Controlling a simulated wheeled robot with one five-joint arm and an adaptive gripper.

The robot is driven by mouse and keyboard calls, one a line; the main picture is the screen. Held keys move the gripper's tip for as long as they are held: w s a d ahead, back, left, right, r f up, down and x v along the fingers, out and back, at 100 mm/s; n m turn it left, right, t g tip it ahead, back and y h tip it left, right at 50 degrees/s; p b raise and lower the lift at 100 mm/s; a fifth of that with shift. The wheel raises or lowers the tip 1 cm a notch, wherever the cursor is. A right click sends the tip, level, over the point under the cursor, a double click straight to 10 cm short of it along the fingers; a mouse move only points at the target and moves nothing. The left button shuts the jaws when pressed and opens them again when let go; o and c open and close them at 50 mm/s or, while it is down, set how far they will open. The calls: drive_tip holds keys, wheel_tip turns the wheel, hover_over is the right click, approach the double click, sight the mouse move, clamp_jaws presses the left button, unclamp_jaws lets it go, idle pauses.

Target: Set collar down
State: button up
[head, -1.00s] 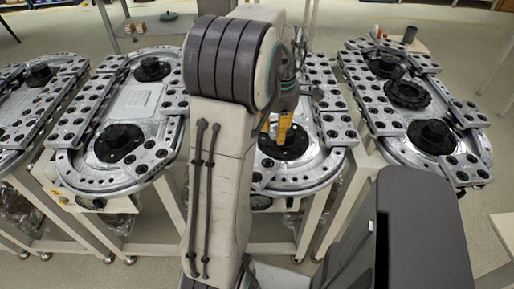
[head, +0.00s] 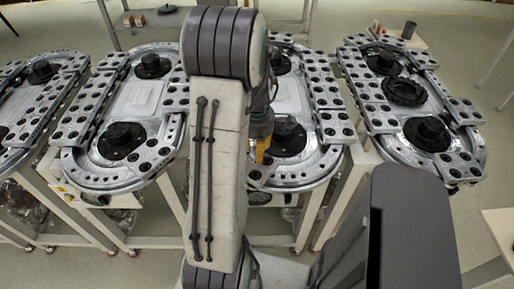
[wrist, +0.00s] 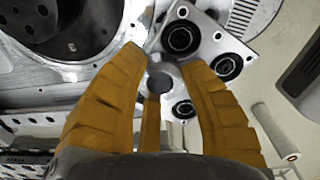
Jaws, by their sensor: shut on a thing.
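My gripper (head: 262,152) shows in the head view as yellow fingers at the near left part of the middle-right track (head: 330,160), partly behind my arm. In the wrist view my gripper (wrist: 163,62) has its yellow fingers closed in around a small grey round piece (wrist: 158,83), which looks like the collar. Its full shape is hidden by the fingers. I cannot tell whether the piece touches the track.
A black round hub (head: 290,133) sits in the track near my gripper; a large dark round opening (wrist: 65,25) shows at upper left in the wrist view. Other ring tracks stand left (head: 150,182) and right (head: 470,172). Floor shows between their stands.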

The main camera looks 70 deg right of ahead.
drive_tip(key=shift+f, duration=0.1)
drive_tip(key=shift+f, duration=0.15)
drive_tip(key=o, duration=1.2)
wheel_tip(320, 180, up, 12)
drive_tip(key=shift+r, duration=0.25)
